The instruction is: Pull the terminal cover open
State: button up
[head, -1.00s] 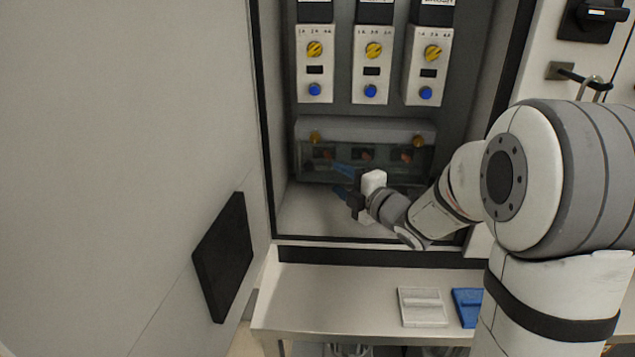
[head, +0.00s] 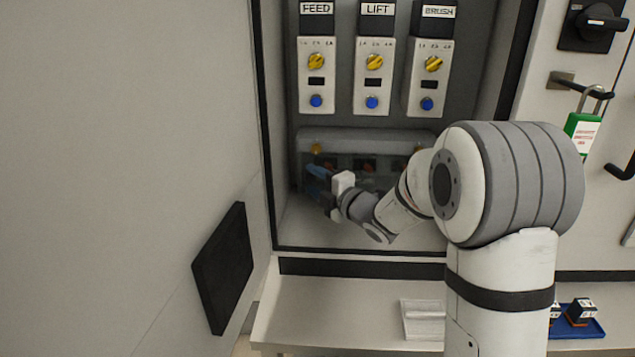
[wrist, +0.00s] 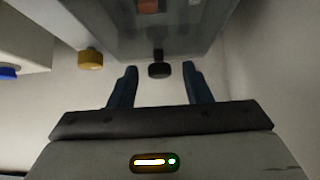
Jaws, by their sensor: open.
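The terminal cover (head: 400,138) is a smoky, see-through cover low inside the open cabinet, and it looks closed. It also shows at the top of the wrist view (wrist: 190,25). A small black knob (wrist: 158,70) is at the cover's edge, and a yellow knob (wrist: 90,60) is to its left. My gripper (head: 314,182) is in front of the cover's lower left part. In the wrist view its blue fingers (wrist: 159,75) are open, one on either side of the black knob, with visible gaps. My arm hides the cover's right part.
Three switch units labelled FEED (head: 316,75), LIFT (head: 373,75) and BRUSH (head: 430,75) hang above the cover. The open cabinet door (head: 130,130) stands at left. A shelf (head: 320,310) runs below. A green padlock (head: 582,130) hangs at right.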

jog(key=shift+c, duration=0.3)
grip_shut()
